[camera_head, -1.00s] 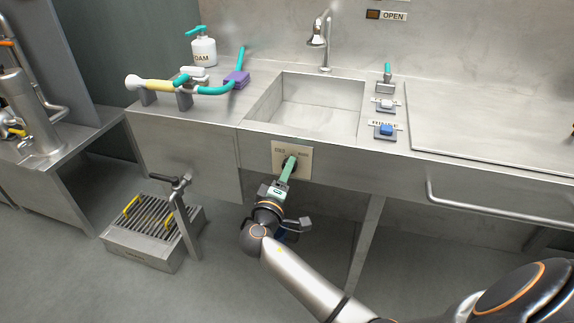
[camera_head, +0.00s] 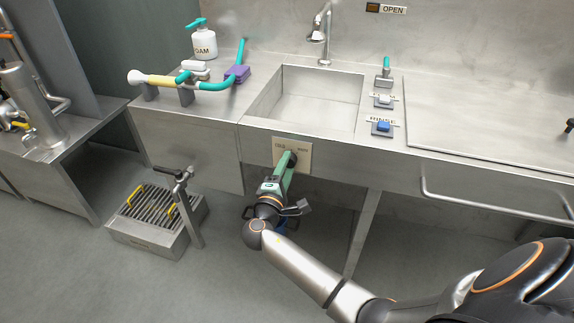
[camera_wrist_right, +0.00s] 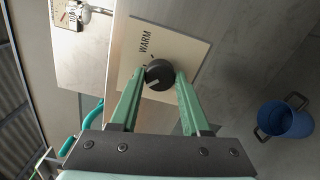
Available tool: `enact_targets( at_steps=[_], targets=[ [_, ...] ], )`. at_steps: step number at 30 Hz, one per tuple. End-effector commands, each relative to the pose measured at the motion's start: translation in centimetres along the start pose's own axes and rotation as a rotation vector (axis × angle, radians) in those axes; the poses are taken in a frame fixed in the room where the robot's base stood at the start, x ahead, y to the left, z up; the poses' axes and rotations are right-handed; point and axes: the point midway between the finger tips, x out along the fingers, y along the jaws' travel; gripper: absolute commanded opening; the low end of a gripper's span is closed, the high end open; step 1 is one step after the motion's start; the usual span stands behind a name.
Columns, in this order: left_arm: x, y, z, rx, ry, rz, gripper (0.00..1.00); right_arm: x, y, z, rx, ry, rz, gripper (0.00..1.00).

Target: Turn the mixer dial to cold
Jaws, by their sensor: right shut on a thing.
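The mixer dial (camera_wrist_right: 159,75) is a round black knob on a pale square plate (camera_head: 305,148) on the front of the sink counter. A light mark shows on the knob's lower left edge in the wrist view. The word WARM (camera_wrist_right: 146,41) is on the plate above the knob there. In the head view, small words stand at the plate's upper left and right, too small to read surely. My right gripper (camera_head: 288,159) has its green fingers on both sides of the dial, shut on it; they also show in the wrist view (camera_wrist_right: 160,76). My left gripper is out of view.
A sink basin (camera_head: 312,103) with a tap (camera_head: 325,35) lies above the plate. Blue RINSE button (camera_head: 383,126) is to the right. A blue bucket (camera_wrist_right: 286,119) stands on the floor. A grated metal box (camera_head: 143,222) and post stand at left. A rail (camera_head: 490,205) runs at right.

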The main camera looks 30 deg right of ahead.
Motion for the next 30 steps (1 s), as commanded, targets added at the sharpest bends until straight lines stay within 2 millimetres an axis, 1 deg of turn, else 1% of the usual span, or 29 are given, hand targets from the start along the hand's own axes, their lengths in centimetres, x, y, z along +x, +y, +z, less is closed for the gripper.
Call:
enact_targets(
  at_steps=[1,9,10,17,18,30],
  targets=[
    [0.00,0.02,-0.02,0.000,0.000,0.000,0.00,0.13,0.24,0.00,-0.003,0.001,0.006,0.00],
    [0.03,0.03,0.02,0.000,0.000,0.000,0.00,0.14,0.24,0.01,-0.003,0.000,0.006,0.00],
    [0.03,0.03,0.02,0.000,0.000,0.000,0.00,0.14,0.24,0.01,-0.003,0.000,0.006,0.49],
    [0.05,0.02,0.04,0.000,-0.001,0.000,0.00,0.08,0.14,0.01,-0.002,0.000,0.003,0.75],
    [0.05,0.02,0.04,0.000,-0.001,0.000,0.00,0.07,0.12,0.01,-0.002,0.000,0.003,0.77],
    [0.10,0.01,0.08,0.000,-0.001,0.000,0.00,0.20,0.00,0.06,-0.001,0.000,0.001,0.77]
  ],
)
